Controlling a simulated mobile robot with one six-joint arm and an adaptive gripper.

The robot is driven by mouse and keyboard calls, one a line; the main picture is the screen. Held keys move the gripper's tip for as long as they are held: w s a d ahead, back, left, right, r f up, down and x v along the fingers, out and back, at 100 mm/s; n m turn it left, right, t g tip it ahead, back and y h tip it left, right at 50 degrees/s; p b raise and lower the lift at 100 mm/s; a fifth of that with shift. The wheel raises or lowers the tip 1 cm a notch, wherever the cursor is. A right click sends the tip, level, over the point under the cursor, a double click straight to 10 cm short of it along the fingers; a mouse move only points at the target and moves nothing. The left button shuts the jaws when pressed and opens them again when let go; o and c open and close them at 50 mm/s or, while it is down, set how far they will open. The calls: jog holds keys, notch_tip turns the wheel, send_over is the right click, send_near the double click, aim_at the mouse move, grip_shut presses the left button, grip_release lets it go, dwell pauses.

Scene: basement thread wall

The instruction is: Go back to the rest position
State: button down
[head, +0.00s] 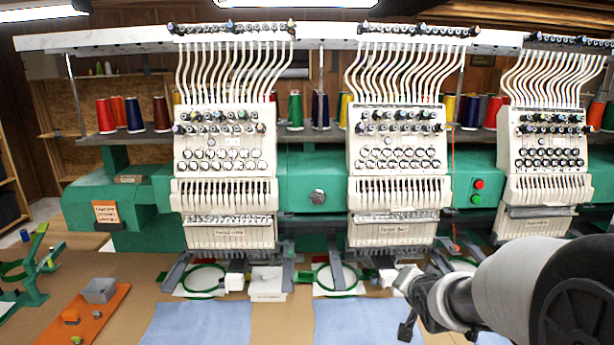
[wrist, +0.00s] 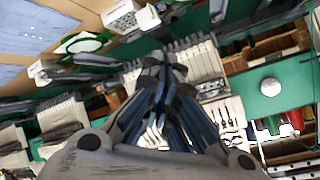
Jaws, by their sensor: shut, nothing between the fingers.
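My gripper (wrist: 162,62) is in the middle of the wrist view. Its dark fingers come together at the tips, with nothing between them. The wrist view is tilted, with the embroidery machine's needle heads behind the fingers. In the head view my arm reaches in from the lower right, in front of the machine near the middle needle head (head: 400,190). The gripper's fingers are hard to make out there.
Green embroidery machine (head: 310,185) spans the view, with thread cones (head: 133,115) on its shelf. Green hoops (head: 203,280) lie below the heads. Blue cloths (head: 198,323) lie on the tan table (head: 268,325). An orange board (head: 92,315) with a grey box (head: 100,291) is at lower left.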

jog(key=s+a+r+n+g, duration=0.1)
jog(key=s+a+n+g, duration=0.1)
jog(key=s, duration=0.9)
jog(key=s+a+n+g, duration=0.2)
jog(key=s+a+n, duration=0.1)
jog(key=s, duration=0.9)
jog(key=s+a+r+n+g+y, duration=0.1)
jog(key=s+a+n+g, duration=0.1)
jog(key=s, duration=0.9)
jog(key=shift+s+a+r+n+g, duration=0.35)
jog(key=shift+a+n, duration=0.1)
jog(key=shift+n, duration=0.15)
